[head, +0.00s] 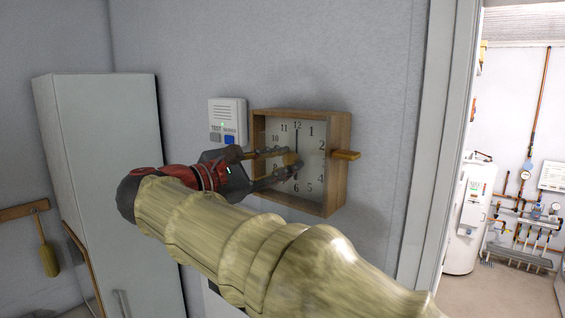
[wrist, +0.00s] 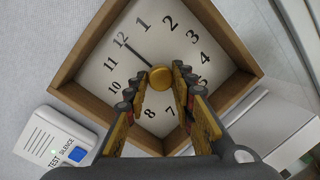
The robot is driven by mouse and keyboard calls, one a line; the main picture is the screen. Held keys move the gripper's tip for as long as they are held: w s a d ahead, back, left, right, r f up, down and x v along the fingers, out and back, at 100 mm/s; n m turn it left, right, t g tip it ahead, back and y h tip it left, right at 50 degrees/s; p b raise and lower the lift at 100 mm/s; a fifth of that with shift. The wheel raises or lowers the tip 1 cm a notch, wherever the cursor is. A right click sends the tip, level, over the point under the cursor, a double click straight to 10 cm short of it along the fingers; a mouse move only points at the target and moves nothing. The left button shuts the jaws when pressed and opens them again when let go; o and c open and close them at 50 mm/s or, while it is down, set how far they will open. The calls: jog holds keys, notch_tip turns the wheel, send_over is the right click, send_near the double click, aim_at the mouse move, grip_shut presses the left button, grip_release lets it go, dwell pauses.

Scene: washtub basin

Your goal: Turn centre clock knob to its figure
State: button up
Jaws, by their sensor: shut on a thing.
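A square clock (head: 333,172) in a wooden frame hangs on the grey wall, its white face marked with black figures. In the wrist view the clock (wrist: 225,62) appears turned, with a round brass knob (wrist: 160,77) at the centre of its face. A thin dark hand (wrist: 138,54) runs from the knob to the 12; in the head view it points straight up. My gripper (head: 290,160) reaches the face from the left. In the wrist view my gripper (wrist: 161,80) has its two fingers on either side of the knob, shut on it. The fingers hide some lower figures.
A white alarm box (head: 228,121) with a blue button is mounted just left of the clock. A grey cabinet (head: 105,190) stands at left, and a doorway opens at right.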

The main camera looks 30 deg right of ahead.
grip_shut()
jog(key=shift+f+m, duration=0.1)
jog(key=shift+m, duration=0.2)
jog(key=shift+m+y+b, duration=0.4)
jog(key=shift+m+b, duration=1.6)
jog(key=shift+m, duration=0.5)
jog(key=o, duration=0.9)
grip_release()
jog(key=shift+a+r, duration=0.1)
jog(key=shift+r, duration=0.1)
